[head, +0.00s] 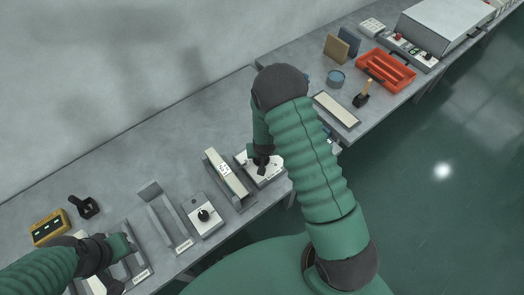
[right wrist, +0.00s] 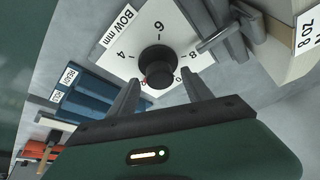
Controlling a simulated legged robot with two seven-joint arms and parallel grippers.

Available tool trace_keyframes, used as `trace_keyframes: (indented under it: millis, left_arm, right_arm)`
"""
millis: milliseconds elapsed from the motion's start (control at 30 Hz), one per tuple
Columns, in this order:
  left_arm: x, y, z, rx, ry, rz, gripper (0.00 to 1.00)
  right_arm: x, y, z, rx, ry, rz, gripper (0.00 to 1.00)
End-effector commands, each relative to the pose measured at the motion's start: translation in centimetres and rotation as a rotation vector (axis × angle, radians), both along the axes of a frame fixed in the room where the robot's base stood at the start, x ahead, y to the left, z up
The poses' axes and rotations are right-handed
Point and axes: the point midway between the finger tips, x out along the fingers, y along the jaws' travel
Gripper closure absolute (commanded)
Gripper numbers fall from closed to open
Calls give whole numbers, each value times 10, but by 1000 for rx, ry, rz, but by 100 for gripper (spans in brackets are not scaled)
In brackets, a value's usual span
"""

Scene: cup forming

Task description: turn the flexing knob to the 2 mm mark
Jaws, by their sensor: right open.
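The flexing knob is a round black knob (right wrist: 157,62) on a white dial plate marked BOW mm (right wrist: 178,22), in the right wrist view. The marks 4, 6 and 8 show around it; the 2 is not readable. A small red mark shows at the knob's lower left edge. My right gripper (right wrist: 161,92) is open, its fingers at either side of the knob's near side; contact is unclear. In the head view it (head: 260,163) is over the white plate (head: 273,171), largely hiding the knob. My left gripper (head: 122,245) is above a grey holder at lower left; its jaws are unclear.
A second box with a black knob (head: 204,215) stands left of a long pale block (head: 227,178). A grey channel (head: 167,218) and a yellow device (head: 48,228) are farther left. On the right are an orange tray (head: 386,70) and a blue round container (head: 336,78).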

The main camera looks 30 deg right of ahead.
Motion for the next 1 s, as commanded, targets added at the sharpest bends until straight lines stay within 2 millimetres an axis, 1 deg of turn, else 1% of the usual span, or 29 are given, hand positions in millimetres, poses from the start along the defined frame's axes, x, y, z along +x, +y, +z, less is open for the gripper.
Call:
trace_keyframes:
  millis: [167,300,433,533,600,700,1000]
  left_arm:
    - [0,0,-6,0,0,0,64]
    - [0,0,-9,0,0,0,64]
    - [0,0,-7,0,0,0,64]
    - [0,0,-5,0,0,0,64]
    - [0,0,-3,0,0,0,64]
    - [0,0,-2,0,0,0,64]
    - [0,0,-2,0,0,0,64]
  right_arm:
    - [-11,7,37,-1,-6,2,41]
    - [-26,14,76,0,-7,2,41]
    - [-39,21,112,0,-6,4,41]
    - [-47,24,132,1,-3,3,41]
    - [-50,26,141,1,0,3,41]
    - [-53,27,147,1,1,1,41]
    - [-54,26,148,2,3,-1,41]
